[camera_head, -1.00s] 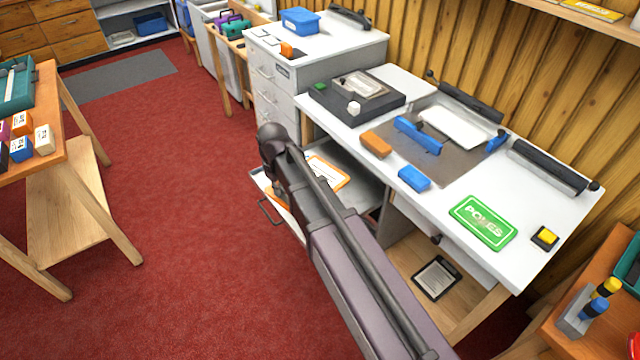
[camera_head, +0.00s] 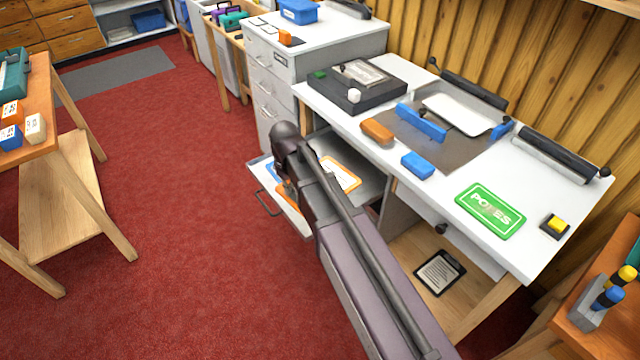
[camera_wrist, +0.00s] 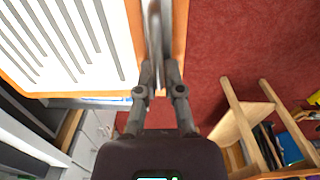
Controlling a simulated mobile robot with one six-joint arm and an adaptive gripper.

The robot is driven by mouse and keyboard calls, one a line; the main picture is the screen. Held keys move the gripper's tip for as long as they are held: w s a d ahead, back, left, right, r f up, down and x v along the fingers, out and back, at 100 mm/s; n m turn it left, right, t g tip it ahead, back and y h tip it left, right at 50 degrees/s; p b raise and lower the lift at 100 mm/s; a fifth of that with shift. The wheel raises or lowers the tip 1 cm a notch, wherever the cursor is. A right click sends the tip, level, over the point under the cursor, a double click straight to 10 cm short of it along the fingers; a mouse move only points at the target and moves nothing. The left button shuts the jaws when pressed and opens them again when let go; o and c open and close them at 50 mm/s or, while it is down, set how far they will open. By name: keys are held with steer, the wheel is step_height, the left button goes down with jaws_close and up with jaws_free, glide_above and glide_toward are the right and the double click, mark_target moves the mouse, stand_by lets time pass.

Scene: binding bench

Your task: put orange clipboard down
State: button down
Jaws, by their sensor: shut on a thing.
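The orange clipboard (camera_head: 352,187) carries a white sheet and shows partly behind my arm in the head view, over the pulled-out tray (camera_head: 264,170) at the desk's left side. In the wrist view the clipboard (camera_wrist: 131,12) fills the upper left, its sheet marked with grey lines. My gripper (camera_wrist: 161,78) is shut on the clipboard's edge, by a grey metal strip. My fingertips are hidden behind my arm in the head view. I cannot tell whether the clipboard touches the tray.
The white desk (camera_head: 440,196) bears a blue block (camera_head: 417,165), an orange block (camera_head: 377,132), a green sign (camera_head: 490,210) and a dark press (camera_head: 350,88). A black-edged board with paper (camera_head: 440,272) lies on the low shelf. Red floor is open at left, beside a wooden table (camera_head: 62,190).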

steer(key=d+f+m+b, duration=0.1)
steer(key=d+f+b, duration=0.3)
steer(key=f+b, duration=0.4)
steer(key=w+d+f+m+b, duration=0.1)
steer(key=d+f+b, duration=0.4)
steer(key=f+b, duration=0.3)
steer(key=shift+d+f+m+b, duration=0.25)
steer(key=shift+f+m+b, duration=0.15)
steer(key=shift+f, duration=0.65)
steer(key=shift+n, duration=0.8)
steer(key=a, duration=0.2)
steer(key=s+a, duration=0.1)
steer(key=shift+s+a, duration=0.2)
steer(key=shift+a, duration=0.2)
steer(key=shift+w, duration=0.1)
steer(key=w+a, duration=0.1)
steer(key=w, duration=0.3)
steer(key=w+a+f+b, duration=0.1)
steer(key=w, duration=0.4)
steer(key=w+a, duration=0.1)
steer(key=w, duration=0.4)
steer(key=shift+a+f, duration=0.15)
steer(key=shift+a, duration=0.25)
